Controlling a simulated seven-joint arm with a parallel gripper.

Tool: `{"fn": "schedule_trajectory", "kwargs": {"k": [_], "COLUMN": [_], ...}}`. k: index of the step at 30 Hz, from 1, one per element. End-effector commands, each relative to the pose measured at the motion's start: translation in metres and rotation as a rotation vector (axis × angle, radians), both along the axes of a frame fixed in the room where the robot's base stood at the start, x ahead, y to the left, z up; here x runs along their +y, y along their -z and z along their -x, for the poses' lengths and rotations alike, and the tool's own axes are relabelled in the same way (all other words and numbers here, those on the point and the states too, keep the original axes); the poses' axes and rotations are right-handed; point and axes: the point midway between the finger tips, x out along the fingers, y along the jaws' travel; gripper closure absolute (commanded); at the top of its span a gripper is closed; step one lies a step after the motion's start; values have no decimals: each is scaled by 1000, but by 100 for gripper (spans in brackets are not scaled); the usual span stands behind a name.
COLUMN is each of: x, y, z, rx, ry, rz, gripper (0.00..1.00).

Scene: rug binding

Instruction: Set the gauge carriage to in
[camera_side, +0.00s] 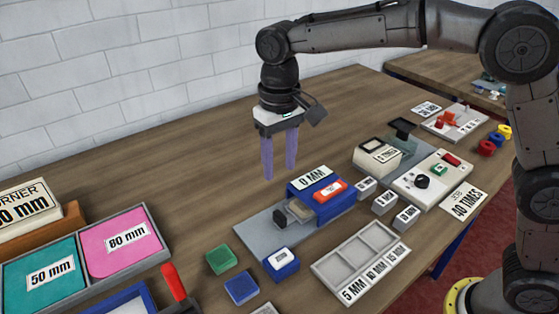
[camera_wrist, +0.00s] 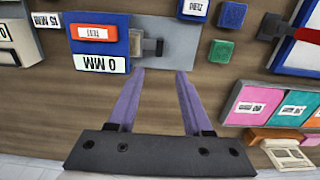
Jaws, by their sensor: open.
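A blue gauge block (camera_side: 322,208) with a "0 MM" label and a red-orange button stands on a grey metal plate (camera_side: 256,232). A small grey carriage-like piece (camera_side: 294,213) with a dark part sits at its left side, on the plate. In the wrist view the blue block (camera_wrist: 80,22) is upper left and the grey piece (camera_wrist: 149,45) is at its right side, over the plate (camera_wrist: 183,50). My gripper (camera_side: 280,172) is open and empty, its purple fingers pointing down above the table behind the gauge. Its fingertips (camera_wrist: 160,72) show beside the plate's edge.
A green block (camera_side: 221,259), a blue block (camera_side: 241,287) and a labelled blue block (camera_side: 282,262) lie in front of the plate. A grey compartment tray (camera_side: 318,267) lies front right. A control box (camera_side: 433,180) stands right. Bare table lies behind the gauge.

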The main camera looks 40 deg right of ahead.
Motion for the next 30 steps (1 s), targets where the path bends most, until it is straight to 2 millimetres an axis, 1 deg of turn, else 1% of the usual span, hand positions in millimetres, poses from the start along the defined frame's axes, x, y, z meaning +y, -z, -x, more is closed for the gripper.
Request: {"fn": "schedule_trajectory", "kwargs": {"k": [9,14,17,30], "x": [-1,-1,-1,-1], "y": [-3,6,20,104], "z": [0,0,1,1], "rx": [0,4,6,6], "ry": [0,0,0,0], "rz": [0,2,2,3], "gripper": [50,50,50,50]}}
